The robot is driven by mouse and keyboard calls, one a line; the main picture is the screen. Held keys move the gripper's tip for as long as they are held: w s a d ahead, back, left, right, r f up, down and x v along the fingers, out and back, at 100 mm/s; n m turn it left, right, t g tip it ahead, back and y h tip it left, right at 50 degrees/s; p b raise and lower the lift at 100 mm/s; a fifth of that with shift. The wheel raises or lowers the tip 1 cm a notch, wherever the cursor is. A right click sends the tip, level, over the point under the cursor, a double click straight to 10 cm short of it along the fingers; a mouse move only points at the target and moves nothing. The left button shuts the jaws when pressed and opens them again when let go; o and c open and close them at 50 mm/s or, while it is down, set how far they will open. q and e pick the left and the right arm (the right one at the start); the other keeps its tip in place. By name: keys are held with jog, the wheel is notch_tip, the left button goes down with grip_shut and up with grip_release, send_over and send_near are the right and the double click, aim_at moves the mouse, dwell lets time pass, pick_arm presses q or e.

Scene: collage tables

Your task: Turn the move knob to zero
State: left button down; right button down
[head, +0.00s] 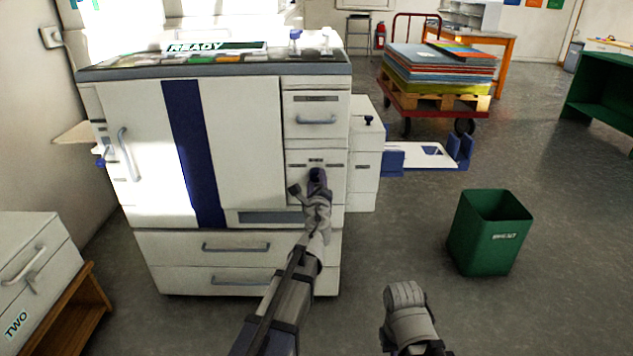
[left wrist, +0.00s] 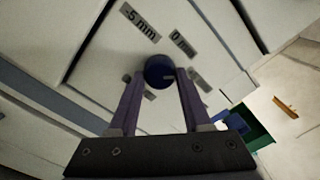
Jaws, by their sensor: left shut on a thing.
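The move knob (left wrist: 158,70) is a round dark blue knob on a pale panel of the large white machine (head: 240,135). In the left wrist view a label reading "-5 mm" (left wrist: 140,22) and one reading "0 mm" (left wrist: 184,43) lie near it. A third label (left wrist: 200,81) is partly hidden by a finger. My left gripper (head: 315,178) is at the panel, its fingers on either side of the knob and shut on it. I cannot make out the knob's pointer. A grey part of my right arm shows at the bottom, but its fingers are not visible.
Drawer handles (head: 317,121) stand out above and below the knob panel. A green bin (head: 490,235) is on the floor at right. A cart with stacked sheets (head: 437,75) stands behind. The grey floor (head: 400,235) between machine and bin is clear.

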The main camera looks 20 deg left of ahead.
pick_arm(q)
jog(key=n, duration=0.4)
jog(key=shift+n, duration=2.1)
jog(key=shift+c, duration=1.8)
grip_release()
jog(key=shift+s, duration=0.1)
jog(key=v, duration=0.7)
jog(key=shift+s, duration=0.3)
jog(key=shift+d+r, duration=0.1)
jog(key=shift+d, duration=0.05)
